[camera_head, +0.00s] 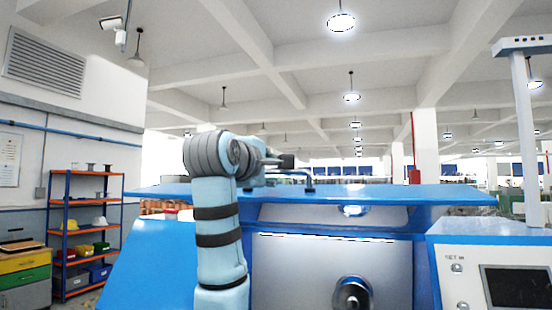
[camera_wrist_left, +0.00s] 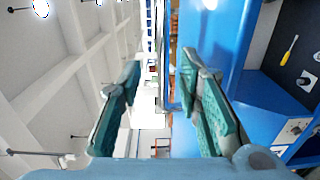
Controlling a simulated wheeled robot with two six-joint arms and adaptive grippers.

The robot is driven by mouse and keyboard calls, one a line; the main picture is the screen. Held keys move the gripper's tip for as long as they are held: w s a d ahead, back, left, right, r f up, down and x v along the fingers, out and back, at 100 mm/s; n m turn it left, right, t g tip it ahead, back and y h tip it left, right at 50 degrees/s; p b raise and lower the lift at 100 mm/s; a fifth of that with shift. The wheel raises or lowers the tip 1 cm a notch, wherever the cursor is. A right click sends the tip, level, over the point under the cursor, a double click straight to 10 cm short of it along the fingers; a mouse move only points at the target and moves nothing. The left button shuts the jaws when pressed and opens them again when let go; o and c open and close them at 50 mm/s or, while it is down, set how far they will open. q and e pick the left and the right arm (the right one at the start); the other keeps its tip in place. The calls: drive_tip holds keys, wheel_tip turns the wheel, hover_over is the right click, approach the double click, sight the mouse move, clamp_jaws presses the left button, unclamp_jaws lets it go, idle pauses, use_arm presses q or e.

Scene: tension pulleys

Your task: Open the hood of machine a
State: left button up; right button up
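The blue machine (camera_head: 345,240) stands in front of me; which letter it bears I cannot read. Its wide blue hood (camera_head: 420,193) shows as a thin, nearly level panel, with a recess visible below its front edge. My left gripper (camera_head: 287,160) is above the hood, close to the handle. In the left wrist view my left gripper (camera_wrist_left: 158,85) has its two green-padded fingers apart, with a blue bar-like part (camera_wrist_left: 164,60) showing between them; contact cannot be told. My right gripper is not in view.
A control box with a screen (camera_head: 516,286) and a white post (camera_head: 530,140) stand at the right. An orange shelf with bins (camera_head: 88,200) and a drawer cabinet (camera_head: 25,270) are at the left. A round metal knob (camera_head: 352,294) sticks out of the machine's front.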

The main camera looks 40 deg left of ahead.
sight(278, 172)
use_arm(q)
drive_tip(key=x, duration=0.1)
drive_tip(key=p+x, duration=0.1)
drive_tip(key=x, duration=0.3)
drive_tip(key=shift+w+d+f, duration=0.2)
drive_tip(key=shift+w+f, duration=0.05)
drive_tip(key=shift+w, duration=0.1)
drive_tip(key=shift+w+f, duration=0.15)
drive_tip(key=shift+w, duration=0.25)
drive_tip(key=shift+s, duration=0.45)
drive_tip(key=c, duration=0.4)
drive_tip(key=shift+s, duration=0.2)
clamp_jaws()
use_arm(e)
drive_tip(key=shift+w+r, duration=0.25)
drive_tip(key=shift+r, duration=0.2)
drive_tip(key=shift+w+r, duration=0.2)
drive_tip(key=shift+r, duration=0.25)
